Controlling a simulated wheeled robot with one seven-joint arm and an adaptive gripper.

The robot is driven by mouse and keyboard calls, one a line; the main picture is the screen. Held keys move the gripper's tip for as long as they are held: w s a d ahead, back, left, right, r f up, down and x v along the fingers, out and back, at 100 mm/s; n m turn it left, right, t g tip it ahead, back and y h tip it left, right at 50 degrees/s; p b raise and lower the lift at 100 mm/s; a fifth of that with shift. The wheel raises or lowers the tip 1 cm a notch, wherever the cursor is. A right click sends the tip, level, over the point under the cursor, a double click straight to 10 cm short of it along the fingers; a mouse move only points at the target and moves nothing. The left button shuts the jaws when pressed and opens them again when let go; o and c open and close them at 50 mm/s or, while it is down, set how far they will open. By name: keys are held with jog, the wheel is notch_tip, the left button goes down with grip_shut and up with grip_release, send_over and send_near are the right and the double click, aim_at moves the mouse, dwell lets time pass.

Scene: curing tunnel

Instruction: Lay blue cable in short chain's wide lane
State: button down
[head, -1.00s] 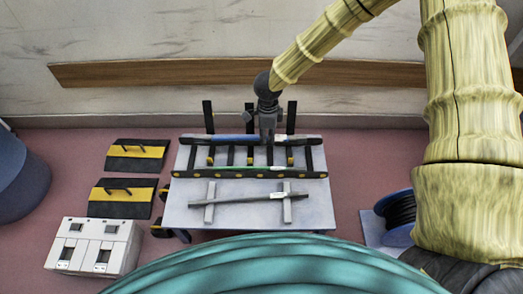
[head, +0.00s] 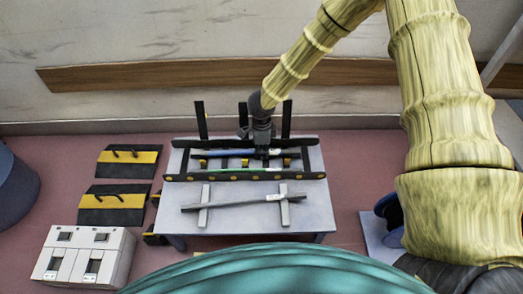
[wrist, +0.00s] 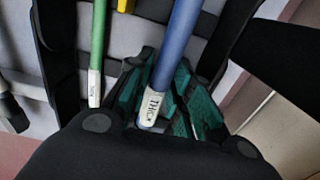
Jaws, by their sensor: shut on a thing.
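The chain (head: 172,161) is a black ladder-like frame on the table, with crossbars between a back and a front rail. The blue cable (head: 208,153) lies lengthwise between the rails, nearer the back one; I cannot tell whether it touches the bottom. My gripper (head: 262,152) is over the chain right of its middle, pointing down and shut on the blue cable. In the wrist view the blue cable (wrist: 179,45) runs between the teal fingers (wrist: 165,92), with a white label reading "THICK". The green cable (head: 232,170) lies along the front rail, and its labelled end shows in the wrist view (wrist: 97,50).
Black posts (head: 201,120) rise behind the chain. Black-yellow panels (head: 125,170) and a white cabinet (head: 83,252) stand left. A dark reel (head: 390,215) sits right.

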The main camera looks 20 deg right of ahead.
jog(key=c, duration=1.5)
grip_release()
jog(key=shift+c, duration=0.2)
notch_tip(320, 180, up, 12)
jog(key=p, duration=0.5)
jog(key=shift+p, duration=0.4)
